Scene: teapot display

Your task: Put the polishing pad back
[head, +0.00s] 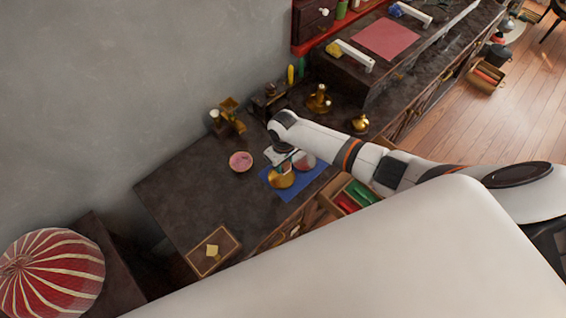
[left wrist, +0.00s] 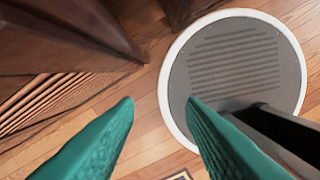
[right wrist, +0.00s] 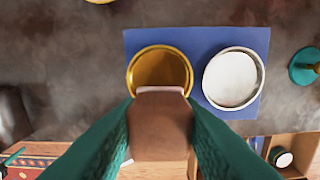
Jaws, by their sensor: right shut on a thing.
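My right gripper (right wrist: 160,130) is shut on the polishing pad (right wrist: 161,126), a brown block with a pale lower layer. In the right wrist view the pad's far end overlaps the near rim of a gold round tin (right wrist: 160,54); I cannot tell whether it touches. In the head view my right gripper (head: 285,158) is above the blue mat (head: 314,180), near the gold tin (head: 281,181). A white-filled round tin (right wrist: 231,80) stands beside the gold one on the mat. My left gripper (left wrist: 160,105) is open and empty, with floor below it.
A pink dish (head: 241,161) and a framed tray with a yellowish piece (head: 213,251) are on the dark counter. Brass pieces (head: 318,100) stand behind my right arm. An open drawer with green and red contents (head: 355,197) juts out at the front.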

